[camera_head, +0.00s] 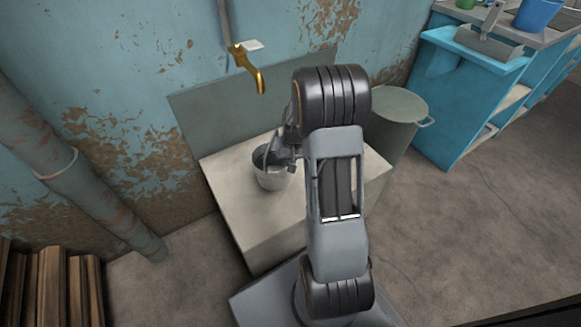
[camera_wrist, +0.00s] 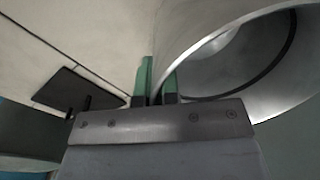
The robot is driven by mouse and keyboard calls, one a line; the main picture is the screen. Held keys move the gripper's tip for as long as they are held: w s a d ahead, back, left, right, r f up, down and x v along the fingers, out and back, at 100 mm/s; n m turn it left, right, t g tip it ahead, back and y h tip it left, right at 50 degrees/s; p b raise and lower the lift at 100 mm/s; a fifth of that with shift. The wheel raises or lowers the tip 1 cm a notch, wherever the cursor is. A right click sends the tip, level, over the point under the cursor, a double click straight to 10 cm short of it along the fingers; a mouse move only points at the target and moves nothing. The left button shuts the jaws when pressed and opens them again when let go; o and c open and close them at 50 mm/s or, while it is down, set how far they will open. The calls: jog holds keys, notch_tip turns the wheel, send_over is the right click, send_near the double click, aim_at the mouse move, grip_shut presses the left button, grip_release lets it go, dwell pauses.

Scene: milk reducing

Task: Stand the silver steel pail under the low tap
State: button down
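The silver steel pail (camera_head: 270,179) appears upright at the white block (camera_head: 240,205); I cannot tell whether its base touches the block. A brass tap (camera_head: 247,69) juts from the wall above and behind it. The pail shows below the spout in the picture, but exact alignment is unclear. My gripper (camera_head: 281,157) is at the pail's right upper edge, partly hidden by my arm. In the wrist view, the green-tipped fingers of my gripper (camera_wrist: 157,88) are close together on either side of the pail's rim. The pail's open mouth (camera_wrist: 225,62) faces the right there.
A large grey bin with a handle (camera_head: 400,110) stands right of the block. A blue counter (camera_head: 440,100) is farther right. A pipe (camera_head: 75,170) and wooden planks (camera_head: 50,285) are at left. The floor at right is clear.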

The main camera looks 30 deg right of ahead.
jog(key=shift+f, duration=0.95)
jog(key=shift+f, duration=0.2)
jog(key=c, duration=1.4)
grip_release()
jog(key=shift+o, duration=0.2)
jog(key=shift+r, duration=0.15)
notch_tip(320, 180, up, 12)
jog(key=d+p, duration=0.1)
jog(key=p, duration=0.4)
jog(key=shift+s, duration=0.25)
